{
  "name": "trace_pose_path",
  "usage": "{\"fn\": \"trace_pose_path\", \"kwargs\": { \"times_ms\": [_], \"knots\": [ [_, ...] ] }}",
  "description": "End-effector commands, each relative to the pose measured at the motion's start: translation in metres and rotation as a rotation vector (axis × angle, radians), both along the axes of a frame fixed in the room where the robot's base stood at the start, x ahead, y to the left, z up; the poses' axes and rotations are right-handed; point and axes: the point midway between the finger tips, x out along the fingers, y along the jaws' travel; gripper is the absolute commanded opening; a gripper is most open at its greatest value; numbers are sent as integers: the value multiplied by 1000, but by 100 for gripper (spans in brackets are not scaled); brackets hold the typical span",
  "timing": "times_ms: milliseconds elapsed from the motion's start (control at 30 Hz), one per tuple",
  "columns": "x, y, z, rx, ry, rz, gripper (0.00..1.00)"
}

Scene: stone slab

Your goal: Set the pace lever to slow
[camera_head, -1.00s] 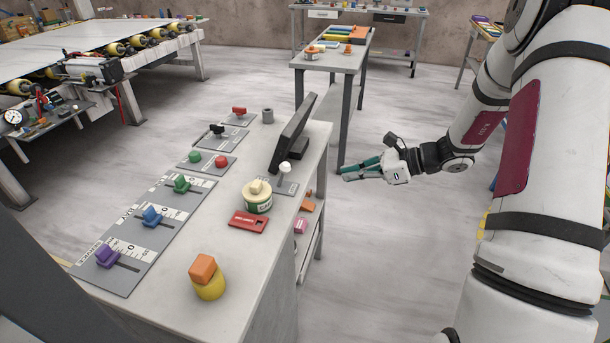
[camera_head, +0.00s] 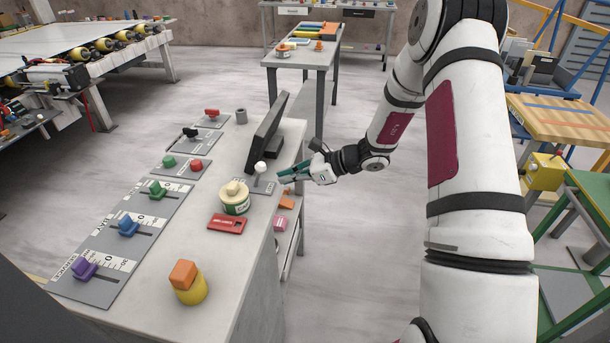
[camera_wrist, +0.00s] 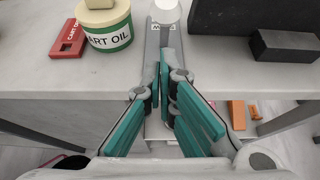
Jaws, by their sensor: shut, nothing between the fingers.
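A lever with a white ball knob (camera_head: 260,167) stands on a small grey plate (camera_head: 268,187) at the right edge of the stone slab (camera_head: 215,262). The white knob (camera_wrist: 166,11) also shows at the top of the wrist view, with partly hidden lettering on its plate. I cannot read whether this is the pace lever. My gripper (camera_head: 281,177) is just right of this lever, at the slab's edge. In the wrist view its green-padded fingers (camera_wrist: 165,76) are shut and empty, pointing toward the knob; I cannot tell whether they touch the lever.
A cart oil tin (camera_head: 235,202) and a red case (camera_head: 227,224) lie left of the lever. A dark screen (camera_head: 266,132) stands behind it. Purple (camera_head: 85,268), blue (camera_head: 129,226) and green (camera_head: 157,188) sliders line the left side.

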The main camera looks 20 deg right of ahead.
Motion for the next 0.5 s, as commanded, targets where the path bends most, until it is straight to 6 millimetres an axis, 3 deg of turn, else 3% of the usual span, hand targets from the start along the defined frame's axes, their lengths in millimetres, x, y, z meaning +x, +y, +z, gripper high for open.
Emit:
{"fn": "trace_pose_path", "kwargs": {
  "times_ms": [200, 500],
  "knots": [
    [11, 16, 8, -1, -1, 1, 0],
    [13, 19, 9, 0, 0, -1, 0]
  ]
}}
